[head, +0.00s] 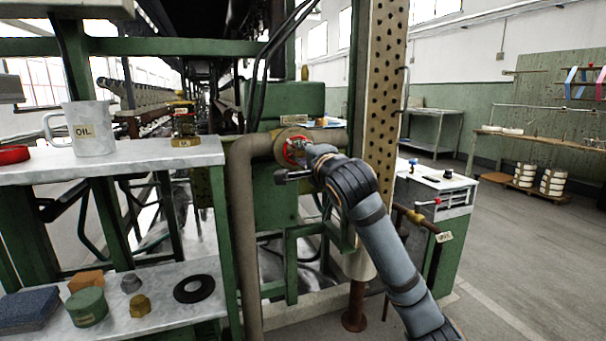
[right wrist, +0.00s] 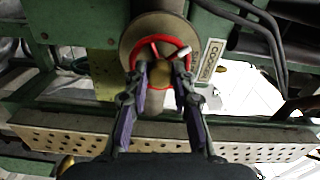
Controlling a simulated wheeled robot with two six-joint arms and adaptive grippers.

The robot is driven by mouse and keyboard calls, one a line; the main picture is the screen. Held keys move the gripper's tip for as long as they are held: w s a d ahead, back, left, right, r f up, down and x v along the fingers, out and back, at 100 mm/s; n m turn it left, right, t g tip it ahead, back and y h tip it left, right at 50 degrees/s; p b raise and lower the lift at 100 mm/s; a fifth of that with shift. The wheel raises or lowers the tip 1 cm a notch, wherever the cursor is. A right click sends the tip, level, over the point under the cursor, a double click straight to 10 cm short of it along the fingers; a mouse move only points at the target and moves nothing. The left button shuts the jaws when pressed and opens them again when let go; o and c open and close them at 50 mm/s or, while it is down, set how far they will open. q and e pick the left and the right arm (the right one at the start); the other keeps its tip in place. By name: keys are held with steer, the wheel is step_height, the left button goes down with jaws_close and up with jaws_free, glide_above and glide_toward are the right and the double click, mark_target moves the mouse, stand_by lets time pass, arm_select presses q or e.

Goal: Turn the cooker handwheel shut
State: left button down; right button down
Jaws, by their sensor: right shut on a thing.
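The cooker handwheel is a red ring on the end of a brown pipe fitting. In the head view the handwheel (head: 290,150) is partly hidden behind my right gripper (head: 302,152). A label plate (right wrist: 210,60) beside the wheel is partly legible. My left gripper is not in view.
A marble shelf (head: 190,152) at left holds a mug marked OIL (head: 90,130), a red ring (head: 13,154) and a brass piece (head: 186,141). A perforated column (head: 388,70) stands just right of the wheel. A control box (head: 440,188) stands farther right.

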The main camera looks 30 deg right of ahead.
steer(key=m+b, duration=0.1)
steer(key=m, duration=0.1)
steer(key=m+b, duration=0.3)
steer(key=m, duration=0.2)
steer(key=shift+f+b, duration=0.35)
steer(key=shift+b, duration=0.05)
steer(key=shift+r+m, duration=0.1)
steer(key=shift+m, duration=0.4)
steer(key=shift+r+m, duration=0.15)
steer(key=shift+m, duration=0.25)
steer(key=c, duration=1.2)
jaws_free()
steer(key=b+v, duration=0.4)
steer(key=v, duration=0.3)
steer(key=shift+r, duration=0.1)
